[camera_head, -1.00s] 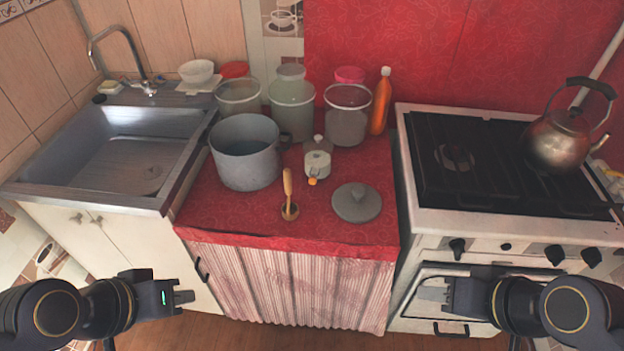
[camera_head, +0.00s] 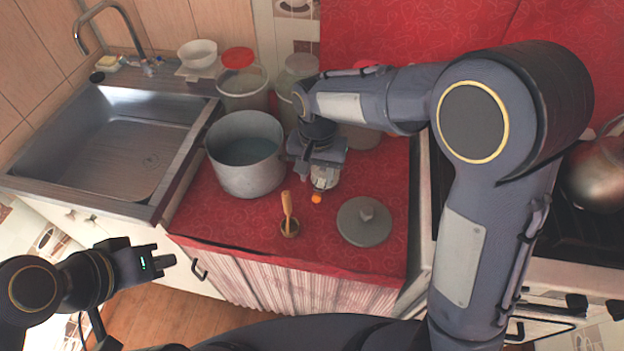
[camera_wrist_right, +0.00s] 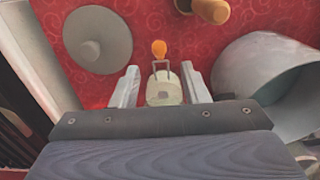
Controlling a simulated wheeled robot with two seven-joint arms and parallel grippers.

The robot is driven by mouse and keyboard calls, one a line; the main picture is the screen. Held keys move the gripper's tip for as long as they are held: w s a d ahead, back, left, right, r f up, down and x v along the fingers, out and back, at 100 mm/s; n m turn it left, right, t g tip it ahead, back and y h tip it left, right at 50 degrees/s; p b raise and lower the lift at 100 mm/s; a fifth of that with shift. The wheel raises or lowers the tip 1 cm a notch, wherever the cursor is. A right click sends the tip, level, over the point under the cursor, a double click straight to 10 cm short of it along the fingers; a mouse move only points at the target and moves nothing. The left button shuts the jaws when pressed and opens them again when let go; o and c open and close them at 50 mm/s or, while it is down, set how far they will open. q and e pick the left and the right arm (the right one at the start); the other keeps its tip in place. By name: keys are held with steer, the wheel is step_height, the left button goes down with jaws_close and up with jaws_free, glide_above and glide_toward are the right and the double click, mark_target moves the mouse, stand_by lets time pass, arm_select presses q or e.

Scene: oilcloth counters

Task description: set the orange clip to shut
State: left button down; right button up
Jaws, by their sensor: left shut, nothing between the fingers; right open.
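The orange clip (camera_head: 317,198) is a small orange tab on the near side of a small pale jar (camera_head: 325,180). In the right wrist view the orange clip (camera_wrist_right: 159,48) sits at the end of a wire loop that sticks out from the pale jar (camera_wrist_right: 164,90). My right gripper (camera_head: 320,162) is over the jar. In the wrist view its two fingers stand apart, one on each side of the jar (camera_wrist_right: 160,72); contact is unclear. The gripper hides part of the jar. My left gripper (camera_head: 166,261) is shut and empty, in front of the counter.
A large grey pot (camera_head: 245,168) stands left of the jar. A wooden-handled tool (camera_head: 287,208) and a grey lid (camera_head: 364,222) lie nearer the front edge. Tall containers, one red-lidded (camera_head: 240,85), stand behind. The stove with a kettle (camera_head: 597,180) is at the right.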

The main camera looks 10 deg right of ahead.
mark_target(317, 195)
step_height(317, 195, down, 8)
steer(key=shift+r, duration=0.2)
jaws_close()
stand_by(0.4)
